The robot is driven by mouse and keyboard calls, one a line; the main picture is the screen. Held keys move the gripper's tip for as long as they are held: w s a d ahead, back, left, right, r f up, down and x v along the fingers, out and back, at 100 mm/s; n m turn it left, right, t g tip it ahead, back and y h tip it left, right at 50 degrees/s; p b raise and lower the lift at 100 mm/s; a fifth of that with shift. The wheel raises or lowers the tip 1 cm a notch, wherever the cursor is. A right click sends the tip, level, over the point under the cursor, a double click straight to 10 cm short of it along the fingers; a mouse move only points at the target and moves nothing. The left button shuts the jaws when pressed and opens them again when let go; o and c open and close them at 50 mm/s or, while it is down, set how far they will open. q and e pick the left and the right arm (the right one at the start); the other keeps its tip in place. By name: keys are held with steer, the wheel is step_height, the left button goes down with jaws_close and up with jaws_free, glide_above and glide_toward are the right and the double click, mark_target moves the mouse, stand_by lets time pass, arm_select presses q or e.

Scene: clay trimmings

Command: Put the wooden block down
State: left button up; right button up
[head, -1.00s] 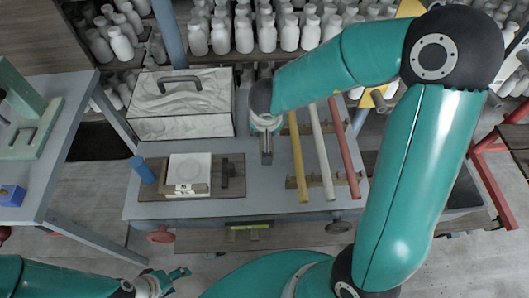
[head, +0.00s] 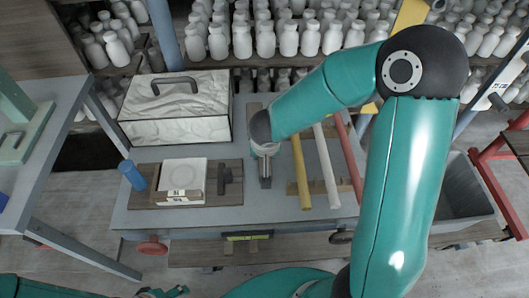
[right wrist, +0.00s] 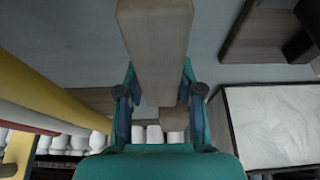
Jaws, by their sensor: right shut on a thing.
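My right gripper (head: 265,182) is over the grey worktable (head: 270,213), between a mat on the left and coloured rods on the right. In the right wrist view, its two fingers (right wrist: 160,98) are shut on the pale wooden block (right wrist: 155,40), which lies between them and reaches up to the picture's top edge. In the head view I cannot clearly tell the block from the gripper, nor whether it touches the table. My left gripper (head: 164,293) is cut by the bottom edge of the head view; its fingers are too little shown to judge.
A white marbled box with a handle (head: 178,127) stands back left. A brown mat (head: 226,202) bears a white tile (head: 182,172) and a dark tool; a blue cylinder (head: 131,175) is at its left. Yellow (head: 301,175), white and red rods lie close right of the gripper.

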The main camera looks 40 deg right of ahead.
steer(key=o, duration=1.2)
